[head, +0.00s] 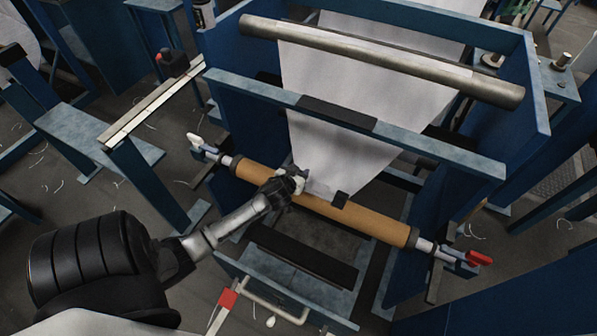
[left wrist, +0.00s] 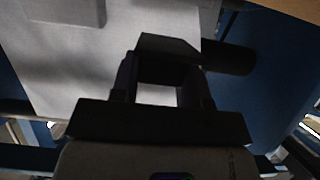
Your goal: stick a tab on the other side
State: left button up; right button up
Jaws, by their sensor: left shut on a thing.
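A white fabric web (head: 345,150) comes down over the steel roller and narrows to an end on the brown cardboard tube (head: 375,222). My left gripper (head: 291,182) is at the left corner of the fabric end, close over the tube. In the left wrist view, its fingers (left wrist: 162,75) are shut on a dark flat piece (left wrist: 168,47), which looks like a tab, against the white fabric (left wrist: 75,60). Whether this piece touches the fabric is unclear. My right gripper is not in view.
A steel roller (head: 380,62) and a blue crossbar (head: 420,148) with a dark pad span the frame above the tube. A red handle (head: 479,258) is at the tube's right end, a white one (head: 194,140) at its left. A blue post with a metal rail (head: 150,105) stands at left.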

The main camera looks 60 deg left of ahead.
pick_arm(q)
jog(key=shift+f, duration=0.25)
jog(key=shift+f+b, duration=0.55)
jog(key=shift+f, duration=0.15)
jog(key=shift+f, duration=0.3)
dwell(0.5)
jog(key=o, duration=1.1)
jog(key=shift+s+d, duration=0.1)
jog(key=p+v, duration=0.3)
jog(key=v, duration=1)
jog(key=shift+s+r+p, duration=0.2)
jog(key=shift+s+p, duration=0.1)
jog(key=shift+p, duration=0.1)
jog(key=shift+d, duration=0.1)
